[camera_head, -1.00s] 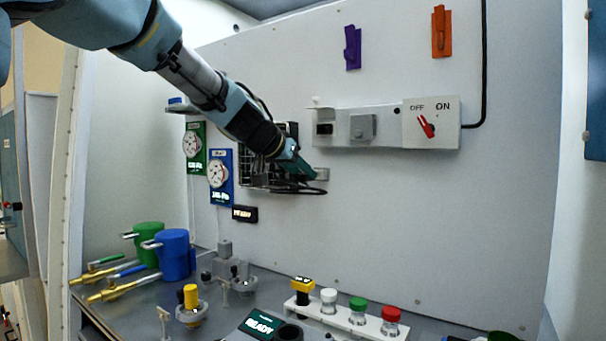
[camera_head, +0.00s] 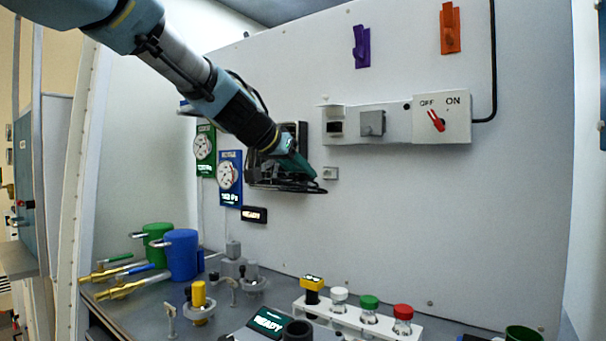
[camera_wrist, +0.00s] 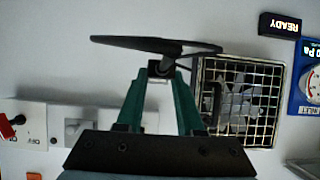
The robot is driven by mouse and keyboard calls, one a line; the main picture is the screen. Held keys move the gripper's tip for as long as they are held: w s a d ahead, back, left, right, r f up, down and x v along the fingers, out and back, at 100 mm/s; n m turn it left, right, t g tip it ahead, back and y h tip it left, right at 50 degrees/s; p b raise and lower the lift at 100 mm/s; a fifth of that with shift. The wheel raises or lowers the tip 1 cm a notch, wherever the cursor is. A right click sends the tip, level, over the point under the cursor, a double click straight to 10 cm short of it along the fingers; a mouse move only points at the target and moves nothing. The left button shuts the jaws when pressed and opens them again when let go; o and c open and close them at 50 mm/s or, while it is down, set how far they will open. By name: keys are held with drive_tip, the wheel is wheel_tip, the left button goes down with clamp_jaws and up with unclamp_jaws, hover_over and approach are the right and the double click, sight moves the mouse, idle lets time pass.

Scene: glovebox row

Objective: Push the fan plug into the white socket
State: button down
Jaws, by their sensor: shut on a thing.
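My gripper (camera_head: 310,172) is in front of the back panel, beside the fan. In the wrist view its teal fingers (camera_wrist: 160,72) are shut on the dark fan plug (camera_wrist: 160,67). A black cable bends away from the plug towards the fan (camera_wrist: 240,100), which has a square wire grille. In the head view the arm partly hides the fan (camera_head: 297,132). The plug is apart from the sockets on the pale wall strip (camera_head: 395,128). The strip's left end has a dark-faced socket (camera_head: 334,128) with a pale top; I cannot tell if it is the white socket.
A grey block (camera_head: 372,123) and an OFF/ON switch box (camera_head: 442,117) with a red knob sit on the strip. A small pale plate (camera_head: 330,173) is just right of my fingertips. A rack (camera_head: 355,317) of capped jars stands below. The panel's lower right is bare.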

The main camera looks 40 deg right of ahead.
drive_tip(key=s+a+r+p, duration=0.1)
drive_tip(key=s+r+p, duration=0.1)
drive_tip(key=r+p, duration=0.3)
drive_tip(key=s+a+r+p, duration=0.2)
drive_tip(key=r+p, duration=0.2)
drive_tip(key=r, duration=0.2)
drive_tip(key=shift+s+r+p, duration=0.3)
drive_tip(key=shift+p, duration=0.1)
drive_tip(key=shift+a+f+b, duration=0.1)
drive_tip(key=shift+f+b, duration=0.05)
drive_tip(key=shift+b, duration=0.35)
drive_tip(key=shift+w+d+p, duration=0.25)
drive_tip(key=shift+d+p, duration=0.15)
drive_tip(key=shift+d, duration=0.55)
drive_tip(key=shift+w+d+p, duration=0.25)
drive_tip(key=shift+d+p, duration=0.2)
drive_tip(key=shift+d, duration=0.45)
drive_tip(key=shift+w+d+p, duration=0.25)
drive_tip(key=shift+d+p, duration=0.15)
drive_tip(key=shift+d, duration=0.55)
drive_tip(key=shift+b, duration=0.8)
drive_tip(key=shift+w+d+r+p, duration=0.1)
drive_tip(key=shift+w+d+p, duration=0.1)
drive_tip(key=shift+d+p, duration=0.35)
drive_tip(key=shift+w+d+r+p, duration=0.15)
drive_tip(key=shift+d+p, duration=0.15)
drive_tip(key=shift+d, duration=0.45)
